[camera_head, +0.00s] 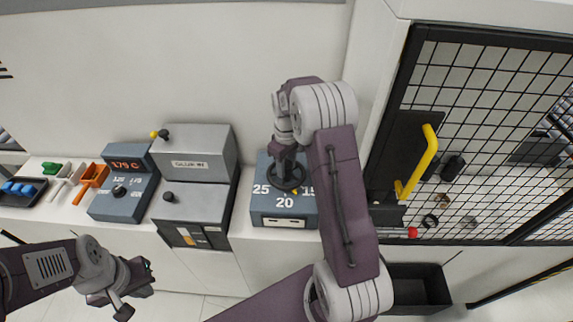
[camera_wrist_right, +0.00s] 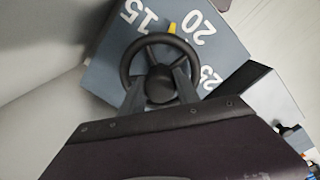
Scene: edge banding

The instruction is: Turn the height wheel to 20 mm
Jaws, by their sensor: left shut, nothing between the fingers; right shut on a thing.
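The black height wheel (camera_head: 288,186) sits on a blue-grey box (camera_head: 284,222) with the white marks 25, 20 and 15. It also shows in the right wrist view (camera_wrist_right: 128,60), where its yellow pointer (camera_wrist_right: 172,28) lies between 15 and 20. My right gripper (camera_head: 287,172) comes down from above and is shut on the wheel, its two fingers (camera_wrist_right: 160,86) at the hub. The gripper hides part of the wheel in the head view. My left gripper (camera_head: 147,276) is shut and empty, low at the left, away from the wheel.
A control box (camera_head: 123,193) with a knob and an orange display stands at the left, beside a grey machine unit (camera_head: 192,198) with knobs. Orange tools (camera_head: 91,180) and a tray of blue pieces (camera_head: 22,189) lie further left. A mesh guard with a yellow handle (camera_head: 415,170) stands at the right.

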